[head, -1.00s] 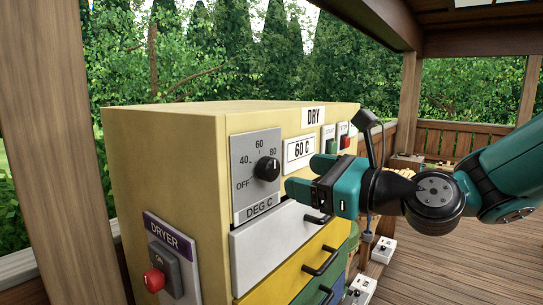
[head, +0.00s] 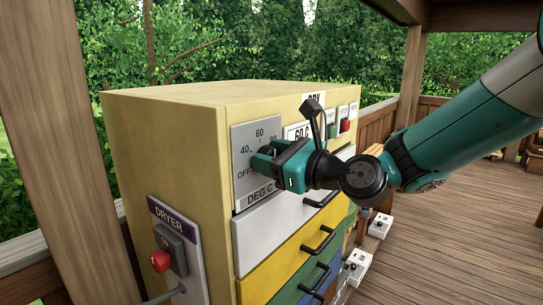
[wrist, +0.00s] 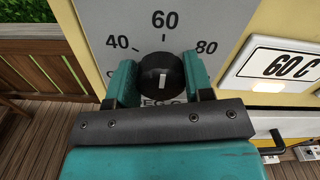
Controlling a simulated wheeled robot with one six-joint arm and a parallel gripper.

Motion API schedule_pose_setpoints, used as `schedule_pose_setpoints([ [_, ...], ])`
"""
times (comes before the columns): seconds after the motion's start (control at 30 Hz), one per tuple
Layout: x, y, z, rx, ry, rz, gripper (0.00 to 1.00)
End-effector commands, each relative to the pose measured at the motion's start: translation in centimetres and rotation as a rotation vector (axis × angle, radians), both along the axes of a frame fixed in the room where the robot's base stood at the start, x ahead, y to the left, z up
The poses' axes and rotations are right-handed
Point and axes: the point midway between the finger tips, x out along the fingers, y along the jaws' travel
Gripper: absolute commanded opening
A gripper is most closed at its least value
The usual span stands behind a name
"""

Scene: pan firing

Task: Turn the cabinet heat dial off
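The black heat dial (wrist: 162,78) sits on the grey dial plate (head: 240,140) of the yellow dryer cabinet (head: 160,135). In the wrist view its white mark stands upright, toward the 60. My gripper (wrist: 161,84) has one teal finger on each side of the dial, with little or no gap showing. Whether the fingers press on it cannot be told. In the head view my gripper (head: 262,160) is up against the plate and hides most of the dial. The OFF label (head: 243,173) shows left of the fingers.
The 60 C display (wrist: 290,64) is right of the dial. Below are a white drawer front (head: 275,225) and black handles (head: 322,200). A red button (head: 161,261) is at lower left. Green and red buttons (head: 346,125) are at the upper right.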

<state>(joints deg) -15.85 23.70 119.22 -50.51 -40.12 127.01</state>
Motion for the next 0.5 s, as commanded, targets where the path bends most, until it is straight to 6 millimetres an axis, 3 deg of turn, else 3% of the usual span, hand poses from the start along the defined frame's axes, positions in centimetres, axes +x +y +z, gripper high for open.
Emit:
schedule_pose_setpoints([
  [0.5, -0.08, 0.02, -0.15, -0.062, -0.079, 0.001, 0.24],
])
